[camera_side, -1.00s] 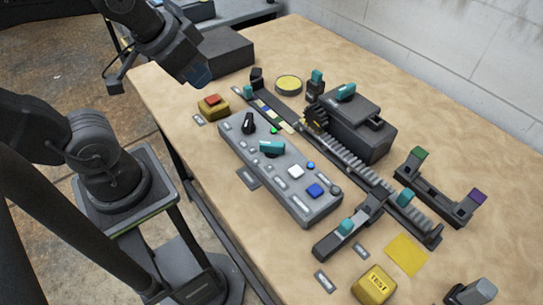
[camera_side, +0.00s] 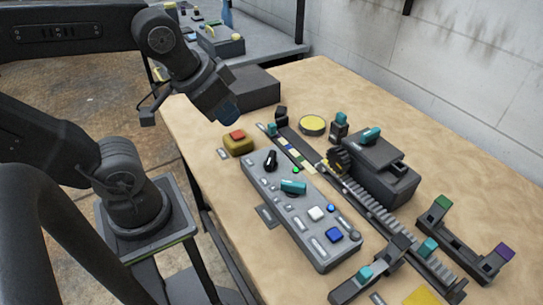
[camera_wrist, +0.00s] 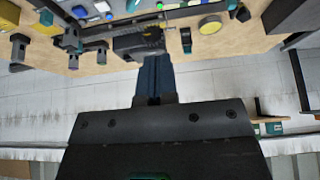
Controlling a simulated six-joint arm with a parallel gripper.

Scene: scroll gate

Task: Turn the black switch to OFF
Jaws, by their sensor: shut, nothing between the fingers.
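The black switch (camera_side: 270,160) is a black knob near the far left end of the grey control panel (camera_side: 318,240) in the side view. Its label is too small to read. My gripper (camera_side: 228,112) is shut and empty, held in the air beyond the red button, up and left of the switch and apart from it. In the wrist view the shut blue fingers (camera_wrist: 154,75) point toward the bench, with the gear housing behind them. I cannot make out the black switch in the wrist view.
The panel also carries a teal handle (camera_side: 293,187), a white button (camera_side: 315,213) and a blue button (camera_side: 334,236). A red button on a yellow base (camera_side: 238,143) stands near the panel's far end. A gear housing (camera_side: 380,170) and toothed rack (camera_side: 385,215) lie beyond.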

